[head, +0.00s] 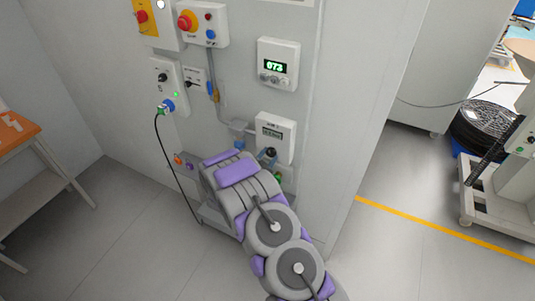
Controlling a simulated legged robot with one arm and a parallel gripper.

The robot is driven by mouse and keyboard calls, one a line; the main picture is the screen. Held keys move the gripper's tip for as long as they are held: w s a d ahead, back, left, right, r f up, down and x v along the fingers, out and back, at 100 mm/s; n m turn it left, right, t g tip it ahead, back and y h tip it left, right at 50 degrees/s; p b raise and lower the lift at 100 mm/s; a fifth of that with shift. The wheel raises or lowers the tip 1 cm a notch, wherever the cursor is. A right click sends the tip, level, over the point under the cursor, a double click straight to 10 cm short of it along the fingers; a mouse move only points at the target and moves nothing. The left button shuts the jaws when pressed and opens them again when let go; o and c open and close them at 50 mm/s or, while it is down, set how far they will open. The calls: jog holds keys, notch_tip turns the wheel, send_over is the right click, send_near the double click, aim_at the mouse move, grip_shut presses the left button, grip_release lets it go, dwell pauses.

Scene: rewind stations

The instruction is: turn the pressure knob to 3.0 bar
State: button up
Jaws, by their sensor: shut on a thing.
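A white box with a small grey display (272,132) is on the grey wall panel; its digits are too small to read. A grey bracket-like fitting (239,128) sits to its left, joined to a pipe from above. My grey and purple arm reaches up from the bottom to this spot. My gripper (232,158) is at the arm's far end, just below the fitting, shut on the pressure knob. The arm hides most of the fingers, the knob and its scale.
A white box with a lit green display (278,65) is above. Red buttons (186,23) are at upper left. A black cable (162,145) hangs from a blue plug down to the floor. An orange-topped table (15,135) stands left.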

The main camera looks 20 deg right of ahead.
jog(key=n+p, duration=0.3)
jog(key=n, duration=0.1)
jog(key=shift+r, duration=0.1)
jog(key=shift+n+p, duration=0.95)
jog(key=shift+n, duration=0.35)
jog(key=o, duration=1.1)
jog(key=shift+a, duration=0.1)
jog(key=shift+c, duration=0.2)
jog(key=p+v, duration=0.1)
jog(key=v, duration=1.6)
jog(key=shift+a, duration=0.2)
jog(key=shift+s, duration=0.1)
